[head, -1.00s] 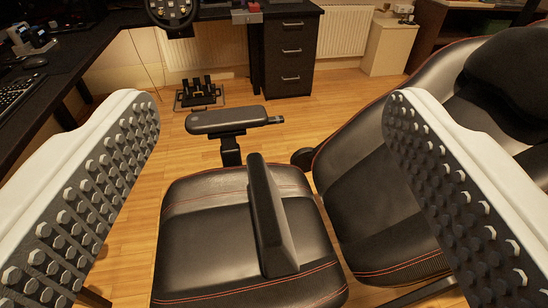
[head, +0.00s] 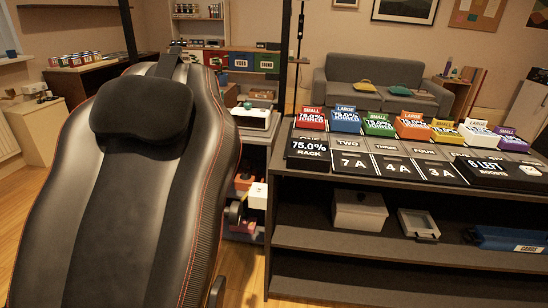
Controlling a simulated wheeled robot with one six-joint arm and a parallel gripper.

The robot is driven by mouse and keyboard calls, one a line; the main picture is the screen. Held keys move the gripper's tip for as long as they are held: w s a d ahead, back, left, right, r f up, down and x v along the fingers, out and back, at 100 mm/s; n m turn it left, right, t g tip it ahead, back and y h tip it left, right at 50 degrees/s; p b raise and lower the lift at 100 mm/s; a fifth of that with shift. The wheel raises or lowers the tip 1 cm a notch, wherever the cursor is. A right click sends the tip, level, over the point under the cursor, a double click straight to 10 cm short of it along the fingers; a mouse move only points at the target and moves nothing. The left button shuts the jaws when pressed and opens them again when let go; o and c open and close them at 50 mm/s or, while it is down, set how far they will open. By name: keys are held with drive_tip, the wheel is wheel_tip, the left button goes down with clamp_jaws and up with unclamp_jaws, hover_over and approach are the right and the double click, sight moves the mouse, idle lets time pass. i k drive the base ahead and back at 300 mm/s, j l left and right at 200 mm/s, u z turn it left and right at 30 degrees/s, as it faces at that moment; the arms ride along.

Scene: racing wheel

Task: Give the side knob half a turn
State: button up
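The black racing chair (head: 120,190) with red stitching fills the left of the view. Its backrest faces me, with a dark head cushion (head: 142,108) on it. The seat and the lower side of the chair are out of view. My gripper is not in this view.
A dark shelf unit (head: 330,238) stands right of the chair, with colored signs and label tiles on top. A grey sofa (head: 375,85) is behind it. A light cabinet (head: 35,122) is at the far left. A narrow floor strip (head: 240,275) shows between chair and shelf.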

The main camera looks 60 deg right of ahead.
sight(234, 213)
drive_tip(key=z, duration=1.25)
